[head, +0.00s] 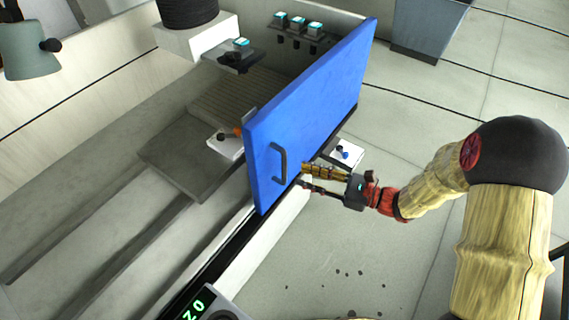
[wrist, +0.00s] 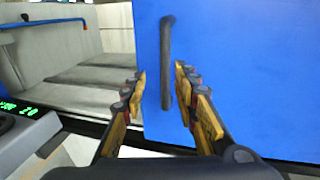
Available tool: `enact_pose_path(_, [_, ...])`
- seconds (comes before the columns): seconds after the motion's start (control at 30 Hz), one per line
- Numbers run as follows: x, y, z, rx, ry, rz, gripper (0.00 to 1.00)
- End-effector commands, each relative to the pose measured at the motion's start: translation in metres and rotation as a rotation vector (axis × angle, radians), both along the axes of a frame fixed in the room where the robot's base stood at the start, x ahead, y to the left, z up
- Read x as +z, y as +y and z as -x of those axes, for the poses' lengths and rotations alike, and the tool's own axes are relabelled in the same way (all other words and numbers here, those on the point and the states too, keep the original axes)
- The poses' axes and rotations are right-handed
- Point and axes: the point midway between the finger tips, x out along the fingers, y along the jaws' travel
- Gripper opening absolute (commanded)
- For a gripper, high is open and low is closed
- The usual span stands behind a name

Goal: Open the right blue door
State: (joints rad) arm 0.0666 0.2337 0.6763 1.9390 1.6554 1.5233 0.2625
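The blue door (head: 315,105) is an upright flat panel on the front of the machine, with the machine's inside visible to its left. It fills the right half of the wrist view (wrist: 240,80). Its dark bar handle (head: 282,165) stands upright near one edge and also shows in the wrist view (wrist: 167,50). My gripper (head: 304,177) is open and empty, close in front of the door. In the wrist view its fingertips (wrist: 160,74) lie on either side of the handle. The head view shows a small gap between fingertips and handle; contact is not visible.
The machine's inside holds a grey slab (head: 185,155). A green-lit display (head: 195,310) sits at the machine's front, low in the head view. A small white block with a blue knob (head: 345,153) is behind my gripper.

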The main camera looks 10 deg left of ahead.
Motion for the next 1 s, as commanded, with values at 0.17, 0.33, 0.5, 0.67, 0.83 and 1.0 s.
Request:
enact_pose_path(0.17, [-0.007,0.005,-0.01,-0.035,0.028,-0.028,0.3])
enact_pose_path(0.33, [-0.007,0.028,-0.013,-0.032,0.027,-0.029,0.3])
enact_pose_path(0.5, [-0.007,0.053,-0.018,-0.033,0.026,-0.027,0.3])
enact_pose_path(0.67, [-0.007,0.069,-0.022,-0.033,0.026,-0.026,0.3])
enact_pose_path(0.83, [-0.006,0.075,-0.024,-0.036,0.027,-0.026,0.3])
enact_pose_path(1.0, [-0.006,0.075,-0.024,-0.036,0.027,-0.027,0.3])
